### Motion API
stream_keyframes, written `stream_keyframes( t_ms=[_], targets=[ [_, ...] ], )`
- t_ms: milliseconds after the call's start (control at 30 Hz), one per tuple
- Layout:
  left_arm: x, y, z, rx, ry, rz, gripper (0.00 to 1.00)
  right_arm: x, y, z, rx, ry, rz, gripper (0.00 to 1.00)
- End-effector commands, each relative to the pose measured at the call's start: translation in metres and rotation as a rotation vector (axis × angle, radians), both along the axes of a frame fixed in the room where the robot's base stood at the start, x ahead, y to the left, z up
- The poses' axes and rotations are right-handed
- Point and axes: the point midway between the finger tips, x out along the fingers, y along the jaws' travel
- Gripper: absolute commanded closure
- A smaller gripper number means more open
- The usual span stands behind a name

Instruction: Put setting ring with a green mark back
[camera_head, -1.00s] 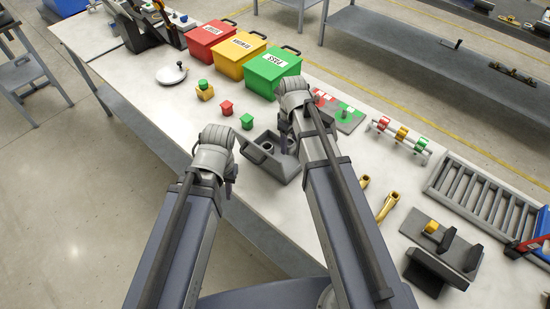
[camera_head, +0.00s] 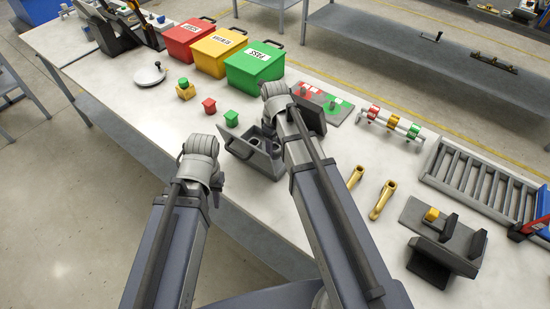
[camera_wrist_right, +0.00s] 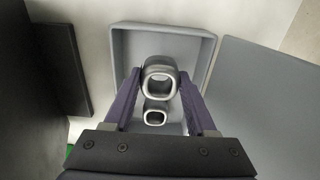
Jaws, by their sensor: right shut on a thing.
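My right gripper (camera_wrist_right: 156,88) is shut on a grey ring (camera_wrist_right: 160,82) with a rounded opening, seen in the right wrist view. No green mark shows on the side of it that I see. A second, similar grey ring (camera_wrist_right: 156,114) lies just below it in that view. Behind both is an open grey tray (camera_wrist_right: 205,45), which also shows in the head view (camera_head: 240,150).
A board with red and green patches (camera_head: 338,106) lies behind my right wrist. Red and green blocks (camera_head: 231,118) and a green bin (camera_head: 255,68) are at the back left. Gold-coloured parts (camera_head: 382,200) lie right of my arm.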

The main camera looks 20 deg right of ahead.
Motion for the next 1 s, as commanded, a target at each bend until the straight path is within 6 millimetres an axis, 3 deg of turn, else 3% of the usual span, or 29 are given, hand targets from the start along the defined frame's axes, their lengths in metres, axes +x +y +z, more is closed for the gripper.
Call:
stream_keyframes(
  t_ms=[400,833,867,1000],
  targets=[
    [0.000,0.000,-0.038,0.000,0.000,0.000,0.73,0.000,0.000,-0.038,0.000,0.000,0.000,1.00],
    [0.000,0.000,-0.041,0.000,0.000,0.000,0.73,0.000,0.000,-0.041,0.000,0.000,0.000,1.00],
    [0.000,0.000,-0.040,0.000,0.000,0.000,0.73,0.000,0.000,-0.040,0.000,0.000,0.000,0.41],
    [0.000,0.000,-0.039,0.000,0.000,0.000,0.73,0.000,0.000,-0.039,0.000,0.000,0.000,0.25]
  ],
)
